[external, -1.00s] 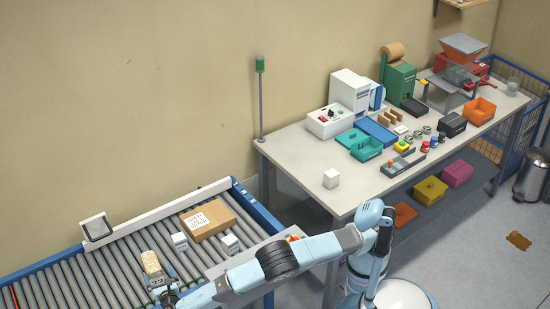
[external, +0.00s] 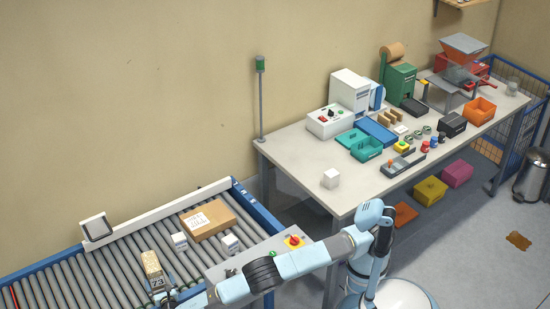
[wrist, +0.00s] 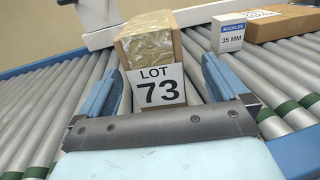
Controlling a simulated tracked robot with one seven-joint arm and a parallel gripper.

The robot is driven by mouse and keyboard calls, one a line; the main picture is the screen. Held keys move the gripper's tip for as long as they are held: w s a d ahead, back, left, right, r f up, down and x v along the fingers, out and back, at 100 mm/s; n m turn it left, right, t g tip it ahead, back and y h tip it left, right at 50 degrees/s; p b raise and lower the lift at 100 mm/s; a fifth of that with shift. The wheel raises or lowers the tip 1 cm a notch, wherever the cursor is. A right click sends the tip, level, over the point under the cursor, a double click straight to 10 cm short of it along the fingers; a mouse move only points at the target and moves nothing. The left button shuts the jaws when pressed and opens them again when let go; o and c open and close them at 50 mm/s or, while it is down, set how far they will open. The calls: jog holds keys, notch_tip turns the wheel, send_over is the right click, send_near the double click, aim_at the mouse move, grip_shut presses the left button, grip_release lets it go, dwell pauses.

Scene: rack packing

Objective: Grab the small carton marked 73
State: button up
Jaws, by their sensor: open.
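The small carton marked 73 is a brown taped box (wrist: 150,48) with a white "LOT 73" label facing my gripper. It stands on the roller conveyor (external: 95,270) and also shows in the external view (external: 152,264), near the bottom edge. My gripper (wrist: 160,82) is open, with one blue finger on each side of the label in the wrist view. Nothing is held. I cannot tell how far the fingertips reach along the carton's sides. In the external view the gripper is mostly cut off at the bottom edge.
A white "BUCKLES 35 MM" box (wrist: 228,34) stands right of the carton, beside a larger brown box (wrist: 268,22). The external view shows two small white boxes (external: 179,241) (external: 230,244) by the large box (external: 208,220). A control panel with a red knob (external: 294,241) sits at the conveyor's edge.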

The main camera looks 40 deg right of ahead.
jog(key=shift+w+d+f, duration=0.1)
jog(key=shift+w+d, duration=0.05)
jog(key=shift+w, duration=1.6)
jog(key=shift+w+d, duration=0.15)
jog(key=shift+w, duration=1.55)
jog(key=c, duration=1.2)
